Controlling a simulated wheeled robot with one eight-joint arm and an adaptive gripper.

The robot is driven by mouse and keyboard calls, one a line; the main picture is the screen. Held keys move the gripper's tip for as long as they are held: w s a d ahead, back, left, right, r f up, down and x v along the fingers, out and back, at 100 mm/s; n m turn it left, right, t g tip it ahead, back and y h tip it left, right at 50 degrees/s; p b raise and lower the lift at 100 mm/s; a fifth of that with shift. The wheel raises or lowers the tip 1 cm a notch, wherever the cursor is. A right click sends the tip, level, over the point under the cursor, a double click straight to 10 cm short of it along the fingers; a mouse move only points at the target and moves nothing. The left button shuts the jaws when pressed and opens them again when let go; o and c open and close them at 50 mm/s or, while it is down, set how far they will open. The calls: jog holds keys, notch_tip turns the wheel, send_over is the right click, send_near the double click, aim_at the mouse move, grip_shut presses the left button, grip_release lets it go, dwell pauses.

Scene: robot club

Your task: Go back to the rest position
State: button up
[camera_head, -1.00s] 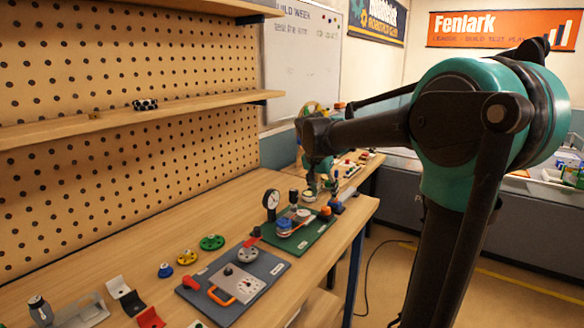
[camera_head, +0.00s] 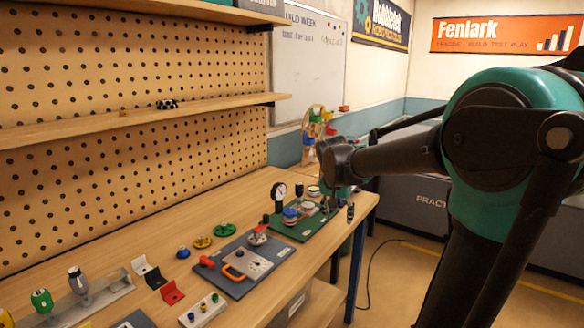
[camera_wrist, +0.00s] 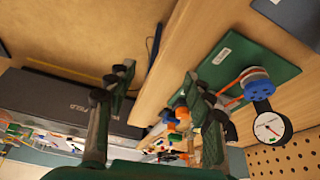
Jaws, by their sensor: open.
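My gripper (camera_wrist: 156,85) is open and empty in the wrist view, with its two dark fingers apart. In the wrist view the green board (camera_wrist: 258,62) lies to the right of the fingers. A blue knob (camera_wrist: 257,84) and a white-faced dial gauge (camera_wrist: 268,127) are at that board. I cannot see that the fingers touch anything.
The wooden bench (camera_head: 130,238) runs along the pegboard (camera_head: 120,80). A grey board (camera_head: 262,282) with an orange handle, colored knobs and a screwdriver rack (camera_head: 105,296) are on it. A shelf (camera_head: 70,130) juts out above. Open floor (camera_head: 400,285) lies right of the bench, with a cable.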

jog(key=s+d+f+n+y, duration=0.1)
jog(key=s+d+f+n, duration=0.1)
jog(key=s+f, duration=0.6)
jog(key=s+d+f+n+y, duration=0.1)
jog(key=s+d+f+n, duration=0.1)
jog(key=s+f, duration=0.7)
jog(key=s+n, duration=0.1)
jog(key=s, duration=0.3)
jog(key=shift+s+d, duration=0.25)
jog(key=shift+s, duration=0.1)
jog(key=shift+r, duration=0.1)
